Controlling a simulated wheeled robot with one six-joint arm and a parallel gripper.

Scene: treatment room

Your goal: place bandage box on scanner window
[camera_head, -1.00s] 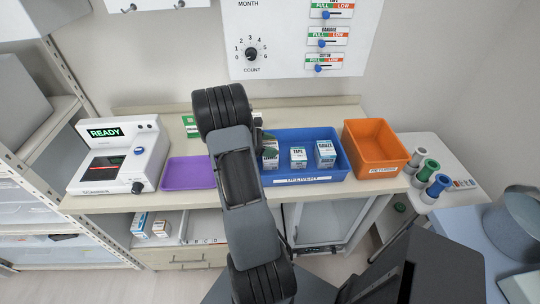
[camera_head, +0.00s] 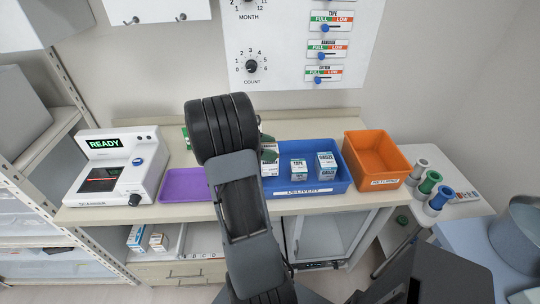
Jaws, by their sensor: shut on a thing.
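The scanner (camera_head: 122,160) stands at the left end of the counter, its screen reading READY. Its dark scanner window (camera_head: 100,180) has a red line across it and nothing on it. My gripper (camera_head: 268,146) shows only in part behind my arm, at the left end of the blue delivery bin (camera_head: 308,188). It is shut on a small white box with green, which I take as the bandage box (camera_head: 269,157); its label is not readable. The arm hides part of it, and I cannot tell whether it is clear of the bin.
A tape box (camera_head: 299,169) and a gauze box (camera_head: 326,165) stand in the blue bin. An orange returns bin (camera_head: 376,158) is to its right. A purple tray (camera_head: 184,185) lies between scanner and arm. Several cylinders stand on the right side table (camera_head: 462,206).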

